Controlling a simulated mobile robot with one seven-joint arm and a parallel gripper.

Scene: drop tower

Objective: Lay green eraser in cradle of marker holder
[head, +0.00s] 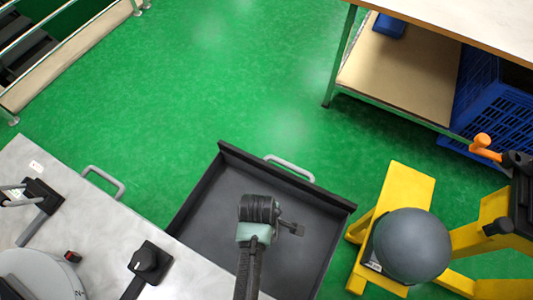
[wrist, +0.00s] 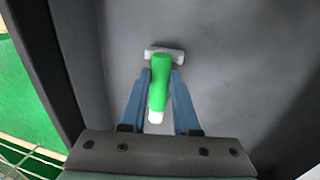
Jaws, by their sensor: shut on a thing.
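The green eraser (wrist: 158,88), with a white near end, is between the two blue fingers of my gripper (wrist: 161,76) in the wrist view. The gripper is shut on it. A small pale grey piece (wrist: 177,54), perhaps the marker holder, shows just beyond the eraser's far end. The eraser covers its middle, so I cannot tell whether they touch or whether there is a cradle. In the head view my gripper (head: 291,228) is over the dark open drawer (head: 205,205); the eraser cannot be made out there.
The drawer has raised walls and a grey handle (head: 290,168). A metal worktop (head: 95,205) is at left. A yellow stand (head: 400,185) with a grey ball (head: 412,246) is at right. A workbench (head: 470,25) with a blue crate (head: 490,100) stands behind. Green floor is clear between.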

